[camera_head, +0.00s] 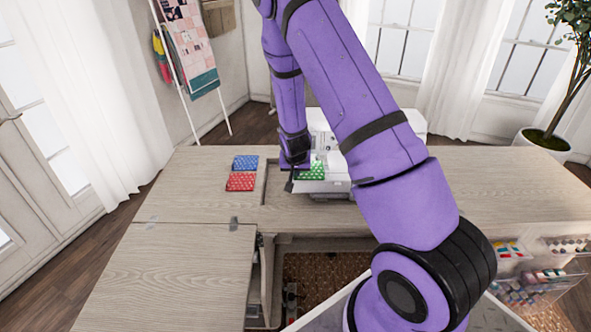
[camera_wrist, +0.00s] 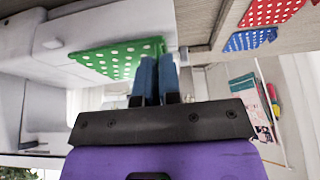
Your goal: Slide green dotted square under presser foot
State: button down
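The green dotted square (camera_head: 313,172) lies flat on the light bed of the sewing machine (camera_head: 335,187). My gripper (camera_head: 290,182) is low at the left side of the square. The presser foot is not clearly seen; my arm hides much of the machine.
A blue dotted square (camera_head: 245,162) and a red dotted square (camera_head: 241,182) lie on the cabinet top (camera_head: 188,195) to the left. The machine sits in a recess, with an open compartment below in front. A rack with thread spools (camera_head: 530,285) hangs at the right.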

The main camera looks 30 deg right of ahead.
jog(key=shift+w+d+f, duration=0.2)
jog(key=shift+w+f, duration=0.15)
jog(key=shift+f, duration=0.1)
jog(key=shift+w+d+f, duration=0.15)
jog(key=shift+w+f, duration=0.1)
jog(key=shift+f, duration=0.35)
dwell(0.4)
jog(key=shift+w+d, duration=0.2)
jog(key=shift+w, duration=0.05)
dwell(0.6)
jog(key=shift+w+d, duration=0.45)
jog(key=shift+w, duration=0.25)
jog(key=shift+w+d, duration=0.2)
jog(key=shift+w, duration=0.1)
jog(key=shift+w+d, duration=0.25)
jog(key=shift+w, duration=0.1)
dwell(0.6)
